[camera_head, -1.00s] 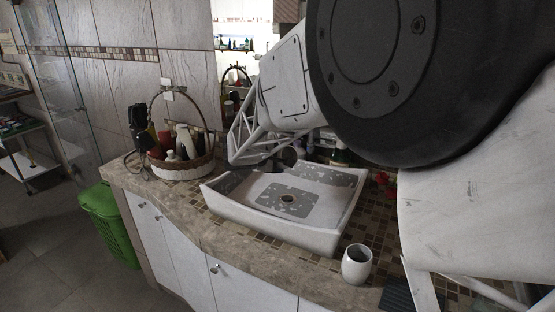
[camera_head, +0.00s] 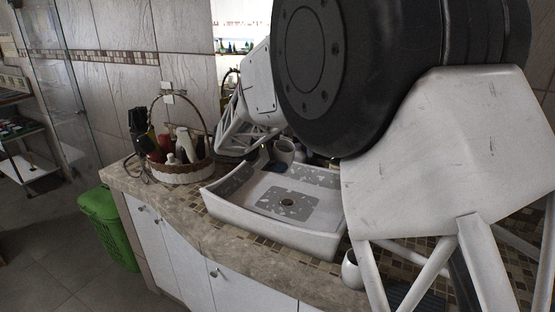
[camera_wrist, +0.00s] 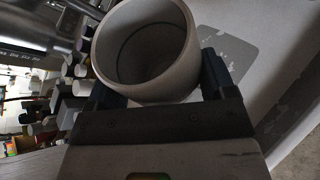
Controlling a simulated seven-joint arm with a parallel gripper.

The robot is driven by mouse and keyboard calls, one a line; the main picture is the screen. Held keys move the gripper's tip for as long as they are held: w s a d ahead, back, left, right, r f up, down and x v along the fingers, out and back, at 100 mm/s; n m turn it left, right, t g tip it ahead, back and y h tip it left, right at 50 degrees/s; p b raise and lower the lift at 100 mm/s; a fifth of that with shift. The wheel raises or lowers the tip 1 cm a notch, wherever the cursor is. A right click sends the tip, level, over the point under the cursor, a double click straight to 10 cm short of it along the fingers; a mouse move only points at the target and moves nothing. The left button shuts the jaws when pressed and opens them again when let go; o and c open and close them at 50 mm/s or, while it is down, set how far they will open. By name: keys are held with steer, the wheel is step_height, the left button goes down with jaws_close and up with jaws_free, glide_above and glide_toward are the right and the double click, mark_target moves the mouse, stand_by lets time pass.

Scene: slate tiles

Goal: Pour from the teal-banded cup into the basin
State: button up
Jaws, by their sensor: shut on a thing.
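My gripper (camera_wrist: 157,84) is shut on a pale cup (camera_wrist: 148,85), with dark fingers on both sides of it in the wrist view. In the head view this cup (camera_head: 284,149) is at the basin's back edge, partly hidden by my arm. Its mouth faces the wrist camera; I cannot make out a teal band or its contents. The white basin (camera_head: 270,226) with grey patches and a drain is on the counter, and part of it shows at right in the wrist view (camera_wrist: 285,85). A second white cup (camera_head: 351,272) stands at the front right, partly hidden by my arm.
A wicker basket (camera_head: 180,174) of bottles with a tall handle stands left of the basin. The stone counter (camera_head: 225,248) has a bare strip along its front edge. A green bin (camera_head: 112,230) stands on the floor at left.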

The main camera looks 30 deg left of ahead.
steer(key=shift+r+n+h, duration=0.35)
steer(key=shift+n+h, duration=0.75)
